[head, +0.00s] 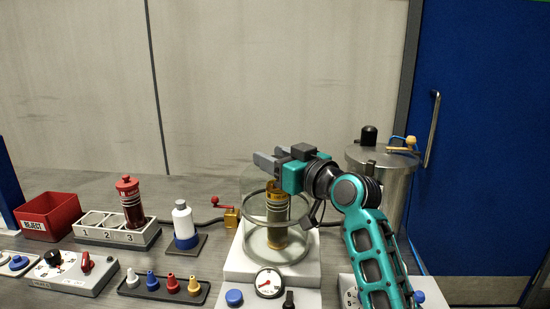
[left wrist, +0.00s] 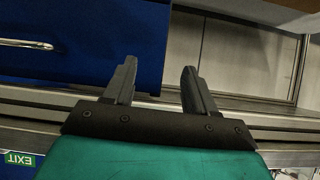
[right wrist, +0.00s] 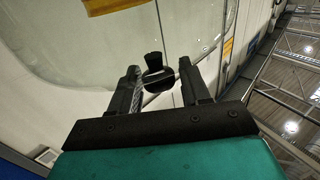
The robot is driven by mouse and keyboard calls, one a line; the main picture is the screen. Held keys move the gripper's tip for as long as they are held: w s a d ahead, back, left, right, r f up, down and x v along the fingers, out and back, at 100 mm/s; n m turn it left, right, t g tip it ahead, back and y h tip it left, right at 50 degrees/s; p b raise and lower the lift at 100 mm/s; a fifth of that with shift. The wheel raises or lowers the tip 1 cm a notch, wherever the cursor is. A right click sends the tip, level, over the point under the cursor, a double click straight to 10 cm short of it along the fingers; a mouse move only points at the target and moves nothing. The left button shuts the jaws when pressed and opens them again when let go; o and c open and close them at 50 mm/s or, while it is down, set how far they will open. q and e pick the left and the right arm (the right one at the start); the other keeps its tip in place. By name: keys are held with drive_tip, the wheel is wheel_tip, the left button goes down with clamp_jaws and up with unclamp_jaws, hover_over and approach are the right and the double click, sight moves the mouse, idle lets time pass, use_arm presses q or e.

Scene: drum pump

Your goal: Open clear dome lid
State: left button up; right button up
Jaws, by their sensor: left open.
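The clear dome lid (head: 250,185) stands upright on a white base (head: 272,268), with a gold cylinder (head: 277,212) inside. My right gripper (head: 266,160) is at the top of the dome and hides part of it in the head view. In the right wrist view the open right gripper (right wrist: 158,66) has the lid's black knob (right wrist: 155,70) between its fingertips, with gaps showing at the sides. The clear dome wall (right wrist: 95,45) fills the view behind. My left gripper (left wrist: 159,68) is open and empty, with no task object near it; the head view does not show it.
A pressure gauge (head: 269,283) is on the front of the base. A metal drum (head: 395,175) stands to the right, behind my right arm. At left are a red reject bin (head: 62,222), a numbered rack (head: 150,236), a white bottle (head: 183,220) and a tray of coloured caps (head: 187,297).

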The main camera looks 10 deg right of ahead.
clamp_jaws()
use_arm(q)
drive_tip(key=shift+s+f, duration=0.1)
drive_tip(key=shift+s, duration=0.1)
use_arm(e)
drive_tip(key=shift+r, duration=0.1)
drive_tip(key=shift+r, duration=0.1)
